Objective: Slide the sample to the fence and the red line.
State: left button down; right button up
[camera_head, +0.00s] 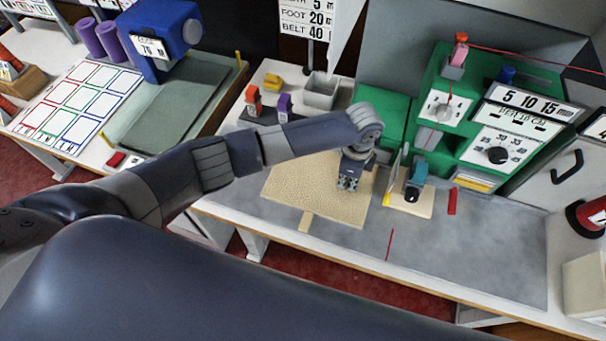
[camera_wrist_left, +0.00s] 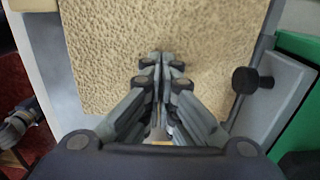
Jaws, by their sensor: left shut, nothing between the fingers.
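The tan, rough-textured sample (camera_head: 295,192) lies flat on the grey bench top, left of the green machine. A narrow pale tab (camera_head: 306,221) sticks out from its front edge. My left gripper (camera_head: 348,186) is shut and empty, pointing down over the sample's right part. In the left wrist view the closed fingertips (camera_wrist_left: 161,58) are over the sample (camera_wrist_left: 150,25); I cannot tell whether they touch. A thin red line (camera_head: 390,245) marks the bench right of the sample. A grey bar (camera_wrist_left: 262,40) runs beside the sample; I cannot tell if it is the fence.
The green machine (camera_head: 430,118) stands at the back, with a teal presser (camera_head: 416,173) on a pale plate right of the sample. A black knob (camera_wrist_left: 250,80) is near the gripper. The bench's front right is clear.

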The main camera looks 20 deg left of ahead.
aim_at(362, 192)
pick_arm(q)
jog(key=shift+s+d+f+b, duration=0.15)
jog(key=shift+d+b, duration=0.15)
jog(key=shift+d, duration=1.5)
jog(key=shift+d, duration=0.1)
jog(key=shift+d, duration=0.3)
jog(key=shift+d+b, duration=0.4)
jog(key=shift+d, duration=1.25)
jog(key=shift+r, duration=0.2)
